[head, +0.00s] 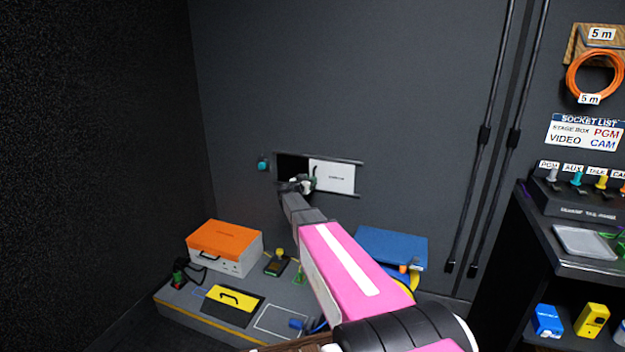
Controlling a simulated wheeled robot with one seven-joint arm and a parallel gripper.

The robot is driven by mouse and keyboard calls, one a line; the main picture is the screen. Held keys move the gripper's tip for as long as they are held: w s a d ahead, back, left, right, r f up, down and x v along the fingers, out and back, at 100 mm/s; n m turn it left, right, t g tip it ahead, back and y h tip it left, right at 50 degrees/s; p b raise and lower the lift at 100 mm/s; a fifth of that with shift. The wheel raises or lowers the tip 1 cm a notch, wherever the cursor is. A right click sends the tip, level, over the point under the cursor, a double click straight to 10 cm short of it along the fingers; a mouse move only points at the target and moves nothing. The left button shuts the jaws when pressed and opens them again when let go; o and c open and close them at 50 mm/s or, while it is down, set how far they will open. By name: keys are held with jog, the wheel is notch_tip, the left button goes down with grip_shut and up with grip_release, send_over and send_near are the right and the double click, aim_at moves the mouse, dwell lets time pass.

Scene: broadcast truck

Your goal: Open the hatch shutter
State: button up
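The hatch shutter (336,179) is a white panel with small dark lettering, set between two dark horizontal rails on the back wall. It covers the right part of the hatch. To its left the hatch opening (289,163) shows black. A dark handle appears near the shutter's left edge, partly hidden by my gripper. My gripper (305,183) is at the shutter's left edge, in front of the opening. It is too small and overlapped to tell whether its fingers are open, shut or touching the handle.
Below the hatch, a low grey platform holds an orange-topped case (225,247), a yellow panel with a handle (230,299) and a blue case (392,247). A teal knob (263,163) is left of the hatch. Cables and a dark shelf unit (583,262) stand right.

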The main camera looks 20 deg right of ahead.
jog(key=v, duration=0.7)
jog(key=shift+s, duration=0.1)
jog(key=s+d+f+n+g+y, duration=0.15)
jog(key=s+f+g, duration=0.3)
jog(key=s, duration=0.55)
jog(key=s+f+n+g+y, duration=0.1)
jog(key=s+f+g+y, duration=0.3)
jog(key=s, duration=0.6)
jog(key=s+a+f+n+g+y, duration=0.1)
jog(key=s+a+f+n+y, duration=0.1)
jog(key=s, duration=0.4)
jog(key=s+a+f+n+g+y, duration=0.1)
jog(key=s+a+f+n+y, duration=0.1)
jog(key=s, duration=0.4)
jog(key=s+a+f+n+g+y, duration=0.1)
jog(key=s+a+n+y, duration=0.2)
jog(key=s+a, duration=0.2)
jog(key=shift+s+a+f+g+y, duration=0.35)
jog(key=shift+s+a+f, duration=0.05)
jog(key=shift+s, duration=0.15)
jog(key=shift+d, duration=0.1)
